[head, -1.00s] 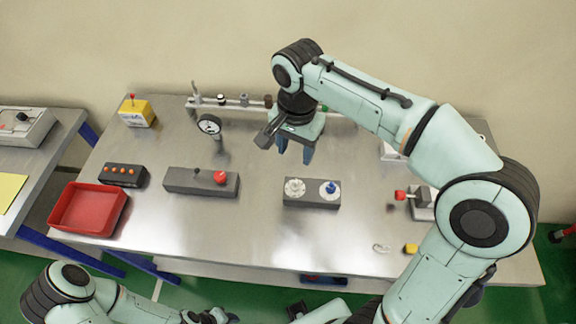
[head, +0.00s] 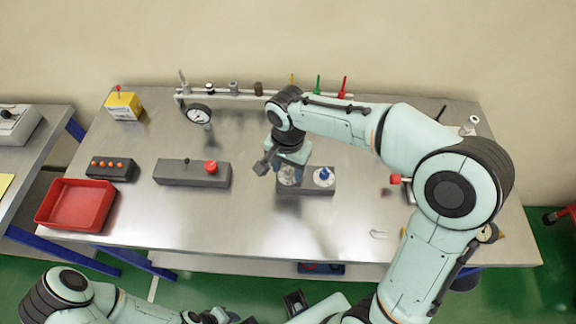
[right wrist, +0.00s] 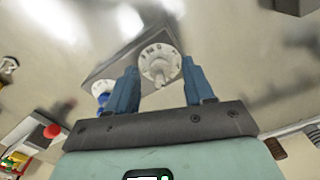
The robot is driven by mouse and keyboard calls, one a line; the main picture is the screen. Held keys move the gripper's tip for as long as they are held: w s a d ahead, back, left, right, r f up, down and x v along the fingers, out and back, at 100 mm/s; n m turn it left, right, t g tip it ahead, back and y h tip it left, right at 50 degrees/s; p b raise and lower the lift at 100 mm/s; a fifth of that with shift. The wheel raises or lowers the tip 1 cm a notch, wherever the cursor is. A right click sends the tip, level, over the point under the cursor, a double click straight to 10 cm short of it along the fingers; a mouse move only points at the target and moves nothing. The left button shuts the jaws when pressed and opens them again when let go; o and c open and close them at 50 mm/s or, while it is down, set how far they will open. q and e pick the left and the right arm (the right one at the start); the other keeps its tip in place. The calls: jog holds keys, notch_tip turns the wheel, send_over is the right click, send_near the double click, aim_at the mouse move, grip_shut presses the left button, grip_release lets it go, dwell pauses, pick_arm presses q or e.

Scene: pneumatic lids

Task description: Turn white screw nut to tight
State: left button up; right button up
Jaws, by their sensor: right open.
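The white screw nut (head: 288,177) sits on a white dial at the left end of a dark grey block (head: 312,188). In the right wrist view the nut (right wrist: 161,74) stands up from its numbered dial, between the two blue fingers. A blue nut (head: 324,176) is on the other dial of the block; part of it (right wrist: 103,98) shows behind the left finger in the wrist view. My right gripper (head: 291,170) is open above the white nut, with no visible grip on it. My left arm shows at the bottom left; its jaws cannot be made out.
To the left lie a grey block with a red knob (head: 211,167), a box with orange buttons (head: 111,168) and a red tray (head: 76,205). A gauge (head: 199,115) stands behind. A red-knobbed device (head: 395,179) is to the right.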

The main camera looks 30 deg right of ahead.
grip_shut()
jog(key=shift+n, duration=0.3)
jog(key=n, duration=0.4)
jog(key=shift+r+n, duration=0.1)
jog(key=shift+n, duration=0.2)
jog(key=n+p, duration=0.1)
jog(key=n, duration=0.8)
jog(key=shift+d+p, duration=0.1)
jog(key=shift+p, duration=0.2)
pick_arm(q)
jog(key=w+r, duration=0.1)
jog(key=r, duration=0.1)
jog(key=shift+w+r+p, duration=0.3)
jog(key=shift+w+r, duration=0.1)
pick_arm(e)
jog(key=n, duration=0.5)
jog(key=shift+n, duration=0.3)
